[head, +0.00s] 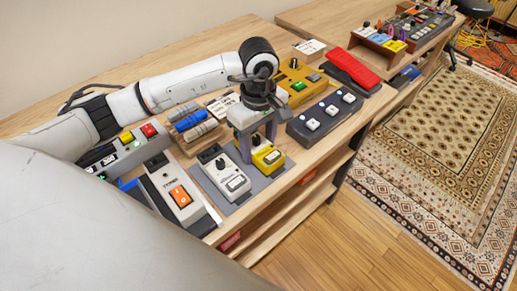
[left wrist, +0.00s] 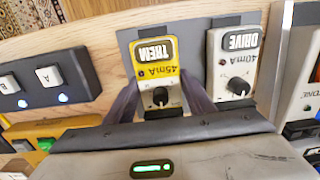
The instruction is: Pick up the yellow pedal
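The yellow pedal (head: 268,158) sits on a grey plate (head: 245,190) on the wooden shelf top, to the right of a whitish pedal (head: 227,176). My left gripper (head: 258,152) points down over the yellow pedal, one finger on each side. In the left wrist view the yellow pedal (left wrist: 158,85), with its dark label and black knob, stands between the fingertips (left wrist: 160,80). The fingers are spread about as wide as the pedal; I cannot tell whether they press on it. The pedal appears to rest on the plate. My right gripper is not in view.
The whitish pedal (left wrist: 235,65) is close beside one finger. A dark pedal with white switches (head: 325,115) and a larger yellow pedal (head: 296,82) stand nearby. A white pedal with an orange switch (head: 177,192) is on the left. The shelf's front edge is close.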

